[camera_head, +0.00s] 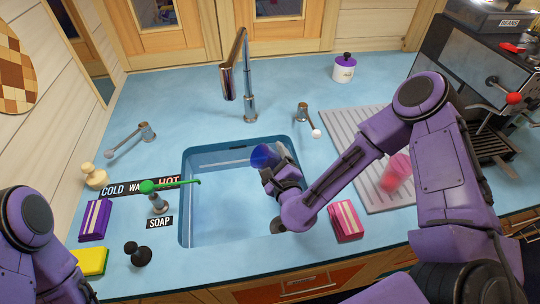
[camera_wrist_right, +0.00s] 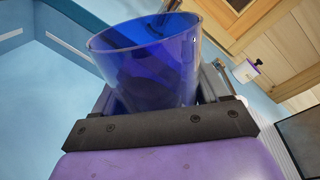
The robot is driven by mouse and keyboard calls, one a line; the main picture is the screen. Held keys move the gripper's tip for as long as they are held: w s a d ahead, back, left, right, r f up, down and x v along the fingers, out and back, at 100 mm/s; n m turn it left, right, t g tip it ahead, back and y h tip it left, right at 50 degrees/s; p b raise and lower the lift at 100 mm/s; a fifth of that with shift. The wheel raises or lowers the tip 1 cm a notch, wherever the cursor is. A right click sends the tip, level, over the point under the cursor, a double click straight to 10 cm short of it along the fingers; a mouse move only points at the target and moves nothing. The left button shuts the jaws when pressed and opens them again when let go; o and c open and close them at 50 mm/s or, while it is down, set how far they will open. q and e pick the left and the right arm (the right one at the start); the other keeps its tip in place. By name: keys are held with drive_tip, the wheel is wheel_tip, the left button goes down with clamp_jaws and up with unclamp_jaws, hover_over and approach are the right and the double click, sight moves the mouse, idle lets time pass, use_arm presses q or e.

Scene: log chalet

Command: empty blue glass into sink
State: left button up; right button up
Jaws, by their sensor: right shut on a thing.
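The blue glass (camera_head: 265,156) is held by my right gripper (camera_head: 280,168) above the sink basin (camera_head: 187,215), near its right side. In the head view it looks tilted, with its opening toward the left. In the right wrist view the blue glass (camera_wrist_right: 155,65) fills the space between the fingers of my right gripper (camera_wrist_right: 160,100), and its wide rim faces up in the picture. I cannot make out any contents in it. My left arm shows at the lower left, but its gripper is out of view.
The chrome faucet (camera_head: 247,85) stands behind the basin. A pink glass (camera_head: 396,172) is on the grey drainboard (camera_head: 350,128) at the right. A pink sponge (camera_head: 346,221) lies right of the sink.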

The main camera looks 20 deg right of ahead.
drive_tip(key=shift+d+r+n+p, duration=0.1)
drive_tip(key=shift+r+n+p, duration=0.1)
drive_tip(key=shift+n+p, duration=0.5)
drive_tip(key=shift+f+n+h+p, duration=0.1)
drive_tip(key=shift+n+h+p, duration=0.2)
drive_tip(key=shift+n+p, duration=0.7)
drive_tip(key=shift+n+g, duration=0.3)
drive_tip(key=shift+n, duration=0.2)
drive_tip(key=shift+f+n+h+b, duration=0.3)
drive_tip(key=shift+f+n+b, duration=0.1)
drive_tip(key=shift+n, duration=0.6)
drive_tip(key=n, duration=0.1)
drive_tip(key=a+n+h+p, duration=0.1)
drive_tip(key=n, duration=0.1)
drive_tip(key=shift+w+a+r, duration=0.15)
drive_tip(key=shift+a+r, duration=0.05)
drive_tip(key=shift+r, duration=0.2)
drive_tip(key=shift+d, duration=0.1)
